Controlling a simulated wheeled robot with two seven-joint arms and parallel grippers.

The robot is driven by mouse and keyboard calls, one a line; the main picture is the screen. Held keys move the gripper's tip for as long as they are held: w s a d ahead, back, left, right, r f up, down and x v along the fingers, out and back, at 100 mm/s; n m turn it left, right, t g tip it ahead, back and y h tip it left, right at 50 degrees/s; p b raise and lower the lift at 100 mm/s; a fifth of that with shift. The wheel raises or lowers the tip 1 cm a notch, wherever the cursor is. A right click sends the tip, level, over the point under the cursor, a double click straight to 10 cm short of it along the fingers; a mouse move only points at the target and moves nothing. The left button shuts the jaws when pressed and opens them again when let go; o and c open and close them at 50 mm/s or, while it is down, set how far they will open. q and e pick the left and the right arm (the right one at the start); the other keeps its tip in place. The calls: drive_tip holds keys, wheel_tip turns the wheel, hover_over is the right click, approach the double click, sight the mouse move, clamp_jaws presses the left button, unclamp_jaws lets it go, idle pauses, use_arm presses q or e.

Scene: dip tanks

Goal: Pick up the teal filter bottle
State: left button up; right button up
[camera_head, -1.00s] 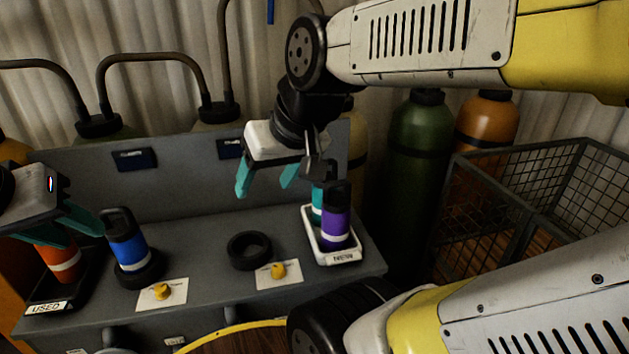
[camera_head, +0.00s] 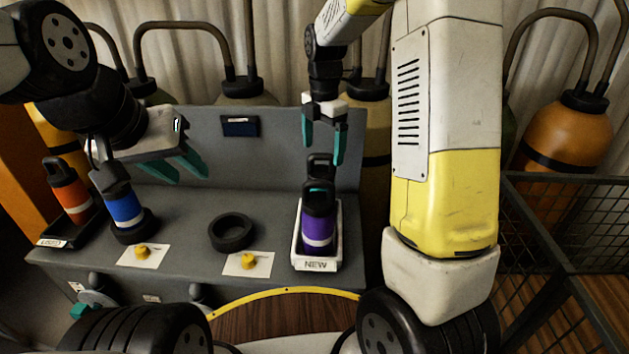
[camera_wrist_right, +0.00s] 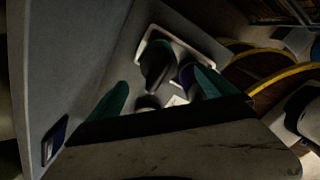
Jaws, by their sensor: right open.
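The teal filter bottle (camera_head: 320,187) stands in the white tray labelled NEW (camera_head: 316,265). It is mostly hidden behind the purple bottle (camera_head: 318,225); its black cap and a little teal show. My right gripper (camera_head: 322,158) is open and empty, pointing down just above the teal bottle's cap. My left gripper (camera_head: 190,172) is open and empty, behind and right of the blue bottle.
The blue bottle (camera_head: 123,208) stands in a black ring at left. An orange bottle (camera_head: 70,190) stands in the USED tray (camera_head: 62,241). An empty black ring (camera_head: 232,232) and yellow knobs sit mid-bench. The bench's back panel rises behind. A wire cage (camera_head: 560,215) stands at right.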

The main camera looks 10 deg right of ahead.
sight(321, 171)
drive_tip(key=shift+w+f, duration=0.15)
drive_tip(key=shift+f, duration=0.3)
wheel_tip(321, 171, down, 7)
drive_tip(key=shift+a+f, duration=0.1)
drive_tip(key=shift+f, duration=0.1)
clamp_jaws()
